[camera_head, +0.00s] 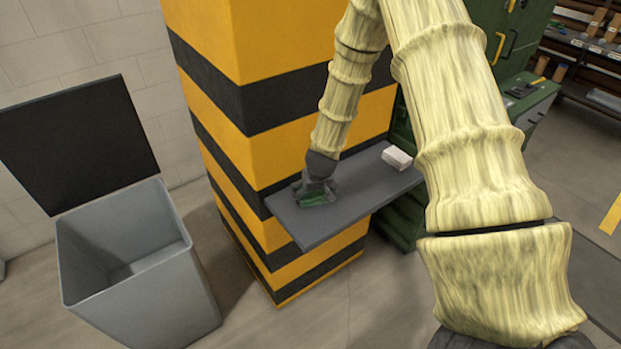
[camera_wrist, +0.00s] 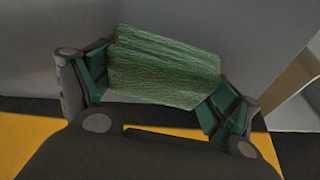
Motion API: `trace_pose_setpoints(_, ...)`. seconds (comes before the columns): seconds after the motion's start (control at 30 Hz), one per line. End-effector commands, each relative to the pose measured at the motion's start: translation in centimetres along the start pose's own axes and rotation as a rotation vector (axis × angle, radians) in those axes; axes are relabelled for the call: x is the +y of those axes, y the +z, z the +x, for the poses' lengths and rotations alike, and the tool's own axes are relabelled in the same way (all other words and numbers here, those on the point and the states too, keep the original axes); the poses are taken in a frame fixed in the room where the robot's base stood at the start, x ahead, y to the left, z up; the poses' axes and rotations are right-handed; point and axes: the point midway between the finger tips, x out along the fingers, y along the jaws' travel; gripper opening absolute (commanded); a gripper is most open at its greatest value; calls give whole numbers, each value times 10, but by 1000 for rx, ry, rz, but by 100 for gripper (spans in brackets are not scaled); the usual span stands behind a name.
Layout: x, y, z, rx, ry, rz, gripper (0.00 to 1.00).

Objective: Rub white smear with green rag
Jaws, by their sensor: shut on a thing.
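My gripper (camera_head: 318,190) is low over the left part of the grey shelf (camera_head: 362,192). It is shut on the green rag (camera_head: 313,200), which is down at the shelf surface or very close to it. In the wrist view the green rag (camera_wrist: 166,68) is a folded, textured piece held between the two fingers of my gripper (camera_wrist: 160,85), with the grey shelf (camera_wrist: 235,30) behind it. I see no white smear in either view; the rag, the gripper or my arm may hide it.
A white box (camera_head: 397,157) sits at the shelf's right end. A yellow and black striped pillar (camera_head: 240,100) stands behind the shelf. A grey bin (camera_head: 140,270) with its dark lid open is at the left. Green machinery (camera_head: 535,105) stands at the right.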

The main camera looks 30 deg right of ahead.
Motion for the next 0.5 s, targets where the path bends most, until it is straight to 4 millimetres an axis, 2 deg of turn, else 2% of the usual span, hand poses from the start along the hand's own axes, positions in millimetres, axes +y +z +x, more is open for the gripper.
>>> trace_pose_setpoints(0.4,25,-5,7,-2,-1,4,66)
trace_pose_setpoints(0.5,17,-4,2,-3,0,-1,66)
